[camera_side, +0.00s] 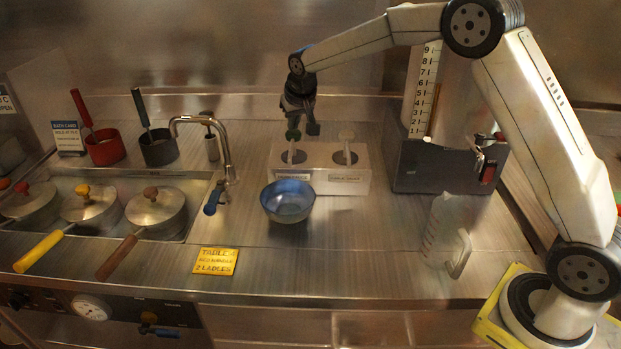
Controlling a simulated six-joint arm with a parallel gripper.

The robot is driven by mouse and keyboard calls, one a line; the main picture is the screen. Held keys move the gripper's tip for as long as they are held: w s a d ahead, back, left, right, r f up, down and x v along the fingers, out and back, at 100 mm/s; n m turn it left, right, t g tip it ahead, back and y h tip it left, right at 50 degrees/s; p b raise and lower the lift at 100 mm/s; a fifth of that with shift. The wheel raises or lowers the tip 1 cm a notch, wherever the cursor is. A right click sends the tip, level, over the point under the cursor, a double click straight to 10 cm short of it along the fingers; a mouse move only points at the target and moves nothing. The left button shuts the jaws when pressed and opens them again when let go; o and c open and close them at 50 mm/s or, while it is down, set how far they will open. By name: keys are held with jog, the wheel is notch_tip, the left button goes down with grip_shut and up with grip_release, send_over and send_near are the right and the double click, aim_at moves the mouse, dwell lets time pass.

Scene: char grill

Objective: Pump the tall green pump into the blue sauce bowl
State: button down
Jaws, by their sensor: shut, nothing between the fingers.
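The tall green pump (293,136) stands in the left opening of a pale two-hole dispenser box (320,184) at the back middle of the counter. The blue sauce bowl (288,201) sits on the counter in front of the box's left half. It looks empty. My gripper (306,128) is shut and empty, pointing down at the top of the green pump. It overlaps the pump head in this view. I cannot tell whether it touches the pump. A shorter white pump (346,139) stands in the right opening.
A curved faucet (222,150) stands left of the bowl, beside a sink with lidded pots (155,208). A grey machine (445,165) and a clear jug (446,232) are to the right. A yellow card (215,261) lies in front. The counter's front middle is clear.

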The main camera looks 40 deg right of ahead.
aim_at(295, 133)
jog(key=shift+f, duration=1.6)
jog(key=shift+s+f, duration=0.1)
jog(key=shift+r, duration=2.35)
jog(key=shift+r, duration=0.15)
jog(key=shift+r, duration=2.85)
jog(key=s+a+f+n, duration=0.1)
jog(key=s+f, duration=0.3)
jog(key=s, duration=0.6)
jog(key=s+f+n+g, duration=0.1)
jog(key=s+f, duration=0.4)
jog(key=s, duration=0.6)
jog(key=s+a+f+n+y, duration=0.1)
jog(key=s+f, duration=0.4)
jog(key=s, duration=0.6)
jog(key=shift+s+a+g, duration=0.2)
jog(key=shift+a+g, duration=0.15)
jog(key=shift+g, duration=0.05)
